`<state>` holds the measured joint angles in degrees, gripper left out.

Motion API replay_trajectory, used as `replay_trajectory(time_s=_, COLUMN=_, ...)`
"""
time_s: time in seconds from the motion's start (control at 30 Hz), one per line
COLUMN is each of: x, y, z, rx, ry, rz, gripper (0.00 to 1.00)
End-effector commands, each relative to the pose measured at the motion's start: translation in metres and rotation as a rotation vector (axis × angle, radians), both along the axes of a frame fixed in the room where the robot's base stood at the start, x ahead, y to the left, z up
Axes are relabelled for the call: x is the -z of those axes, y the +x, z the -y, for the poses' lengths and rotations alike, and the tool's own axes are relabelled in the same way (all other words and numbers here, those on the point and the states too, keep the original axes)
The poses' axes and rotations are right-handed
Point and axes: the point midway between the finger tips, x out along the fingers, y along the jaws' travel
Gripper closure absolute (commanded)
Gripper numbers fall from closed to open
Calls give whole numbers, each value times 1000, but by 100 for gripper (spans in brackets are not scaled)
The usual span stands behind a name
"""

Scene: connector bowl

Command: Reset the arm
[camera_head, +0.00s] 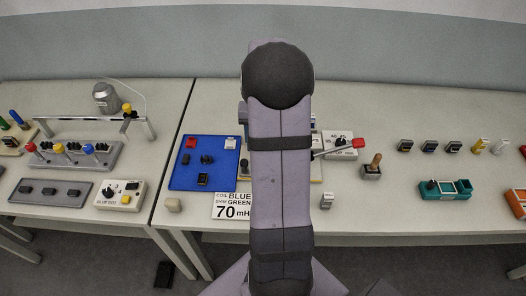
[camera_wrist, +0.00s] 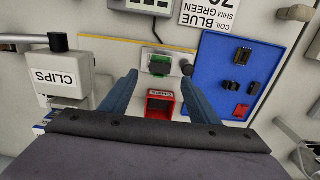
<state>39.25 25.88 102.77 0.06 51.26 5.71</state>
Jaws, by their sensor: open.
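My arm stands in the middle of the head view, extended over the right-hand table, and it covers the area behind it. My gripper (camera_wrist: 159,76) shows in the wrist view as two dark blue fingers, spread apart with nothing held between them. A small red open bin (camera_wrist: 161,94) lies between the fingers in the picture, and a green part (camera_wrist: 159,66) in a grey holder is just beyond it. I see no contact between the fingers and these things. The gripper is mostly hidden behind the arm in the head view.
A blue board (camera_head: 183,176) with dark parts is left of the arm, beside a label card (camera_head: 231,211). A white CLIPS box (camera_wrist: 60,88) is close left of the fingers. A teal tray (camera_head: 445,195) stands farther right. Bare tabletop (camera_head: 395,215) lies right of the arm.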

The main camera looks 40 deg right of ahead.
Motion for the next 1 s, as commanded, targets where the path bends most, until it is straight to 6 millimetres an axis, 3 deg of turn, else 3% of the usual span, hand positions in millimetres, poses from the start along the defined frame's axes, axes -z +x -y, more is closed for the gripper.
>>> replay_trajectory(time_s=0.27, x=-13, y=0, z=0, rx=0, ry=0, rz=0, gripper=44)
replay_trajectory(time_s=0.57, x=-7, y=3, z=3, rx=-42, ry=-22, rz=25, gripper=44)
replay_trajectory(time_s=0.77, x=33, y=-44, z=-36, rx=-76, ry=42, rz=-49, gripper=44)
replay_trajectory(time_s=0.87, x=41, y=-70, z=-67, rx=-112, ry=66, rz=-78, gripper=44)
replay_trajectory(time_s=1.0, x=41, y=-98, z=-125, rx=-228, ry=82, rz=-107, gripper=44)
